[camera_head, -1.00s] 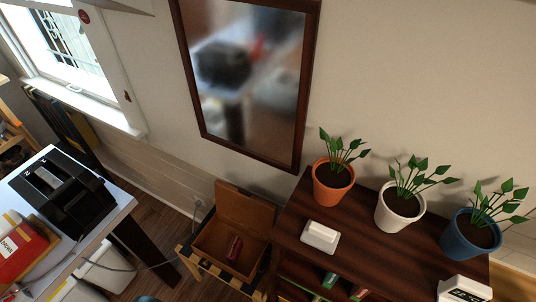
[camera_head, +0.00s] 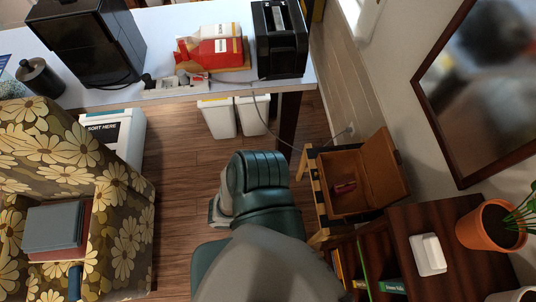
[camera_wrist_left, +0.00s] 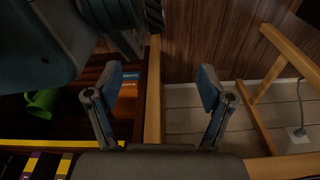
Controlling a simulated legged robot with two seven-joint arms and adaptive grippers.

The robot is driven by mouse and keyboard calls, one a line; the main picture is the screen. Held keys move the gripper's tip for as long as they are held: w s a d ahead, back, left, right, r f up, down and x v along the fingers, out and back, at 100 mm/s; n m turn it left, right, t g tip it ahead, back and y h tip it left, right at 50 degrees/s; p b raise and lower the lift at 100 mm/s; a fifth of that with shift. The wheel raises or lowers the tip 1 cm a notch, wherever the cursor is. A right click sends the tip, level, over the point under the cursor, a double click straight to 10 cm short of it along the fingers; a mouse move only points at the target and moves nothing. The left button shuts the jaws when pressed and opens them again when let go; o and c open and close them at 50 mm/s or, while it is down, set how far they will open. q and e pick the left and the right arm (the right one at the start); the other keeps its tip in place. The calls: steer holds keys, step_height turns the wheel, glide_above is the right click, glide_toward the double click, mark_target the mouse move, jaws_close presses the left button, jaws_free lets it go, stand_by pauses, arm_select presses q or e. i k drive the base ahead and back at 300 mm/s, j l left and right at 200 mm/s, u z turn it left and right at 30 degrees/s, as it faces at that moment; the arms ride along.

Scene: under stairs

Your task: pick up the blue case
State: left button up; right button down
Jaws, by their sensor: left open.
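A flat blue-grey case (camera_head: 53,226) lies on the seat of the flowered armchair at the left of the head view, on top of something reddish-brown. It is the only thing I see that could be the blue case. My left gripper (camera_wrist_left: 161,88) shows in the left wrist view with its two fingers apart and nothing between them. Wooden rails and floor lie beyond it; the case is not in that view.
The flowered armchair (camera_head: 122,190) is at the left. A white table (camera_head: 175,22) stands at the back with a red bag (camera_head: 215,52) and black machines. An open wooden box (camera_head: 350,205) and a dark shelf (camera_head: 440,205) are at the right.

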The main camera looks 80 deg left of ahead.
mark_target(75, 272)
steer(key=u, duration=0.5)
steer(key=l+u, duration=0.1)
steer(key=u, duration=0.35)
steer(key=k+u, duration=0.1)
steer(key=u, duration=0.85)
steer(key=k+u, duration=0.1)
steer(key=u, duration=0.9)
steer(key=k+u, duration=0.1)
steer(key=u, duration=2.4)
steer(key=j, duration=0.1)
